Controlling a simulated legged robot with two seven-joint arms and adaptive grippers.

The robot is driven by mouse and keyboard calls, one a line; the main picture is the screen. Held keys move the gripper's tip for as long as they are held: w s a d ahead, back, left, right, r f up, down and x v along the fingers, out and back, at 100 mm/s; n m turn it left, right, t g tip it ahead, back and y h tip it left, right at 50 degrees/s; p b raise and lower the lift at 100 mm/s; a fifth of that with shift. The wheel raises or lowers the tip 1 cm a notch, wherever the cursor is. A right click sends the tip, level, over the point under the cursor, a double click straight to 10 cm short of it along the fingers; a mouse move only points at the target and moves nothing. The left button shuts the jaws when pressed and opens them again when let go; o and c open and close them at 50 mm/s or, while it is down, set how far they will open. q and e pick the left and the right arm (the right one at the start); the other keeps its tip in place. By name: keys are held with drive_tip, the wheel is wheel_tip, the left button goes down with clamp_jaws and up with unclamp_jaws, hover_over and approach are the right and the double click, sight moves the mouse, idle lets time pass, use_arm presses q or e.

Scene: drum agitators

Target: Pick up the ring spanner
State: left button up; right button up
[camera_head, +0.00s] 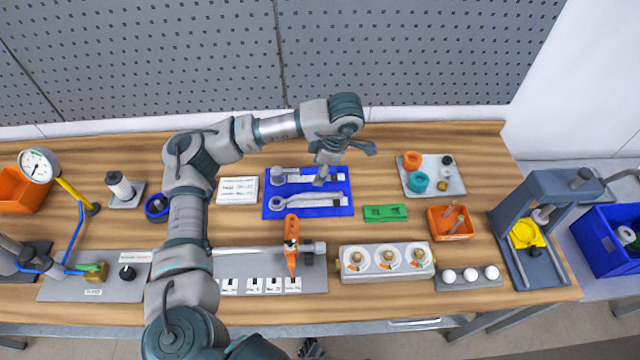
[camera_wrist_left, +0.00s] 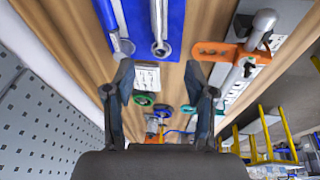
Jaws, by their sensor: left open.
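The ring spanner (camera_head: 312,200) is a grey tool lying on the blue mat (camera_head: 282,213), with its ring end to the left. A second grey tool with a thick round head (camera_head: 278,174) lies behind it on the same mat. My left gripper (camera_head: 347,166) is open and empty, above the mat's right end. In the left wrist view the open fingers (camera_wrist_left: 160,78) are apart, and the spanner's ring end (camera_wrist_left: 160,48) shows on the mat (camera_wrist_left: 176,18) beyond the gap between them. No finger clearly touches the spanner.
An orange clamp (camera_head: 291,242) stands in front of the mat. A white card (camera_head: 238,190) lies left of it, and a green block (camera_head: 385,213) lies right. A gauge block (camera_head: 388,276) and a tray of coloured rings (camera_head: 452,187) are farther right. A perforated grey panel (camera_head: 400,50) stands behind.

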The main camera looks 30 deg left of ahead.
use_arm(q)
drive_tip(key=b, duration=0.3)
approach(307, 195)
drive_tip(key=x, duration=0.5)
drive_tip(key=shift+s+a+f, duration=0.15)
drive_tip(key=shift+s+f, duration=0.05)
drive_tip(key=shift+a+f, duration=0.15)
drive_tip(key=shift+f, duration=0.4)
drive_tip(key=x, duration=0.5)
drive_tip(key=shift+w, duration=0.25)
drive_tip(key=shift+r, duration=0.1)
clamp_jaws()
use_arm(e)
drive_tip(key=w+r, duration=0.4)
drive_tip(key=w, duration=0.2)
drive_tip(key=shift+w+a+r, duration=0.2)
drive_tip(key=shift+w+a, duration=0.2)
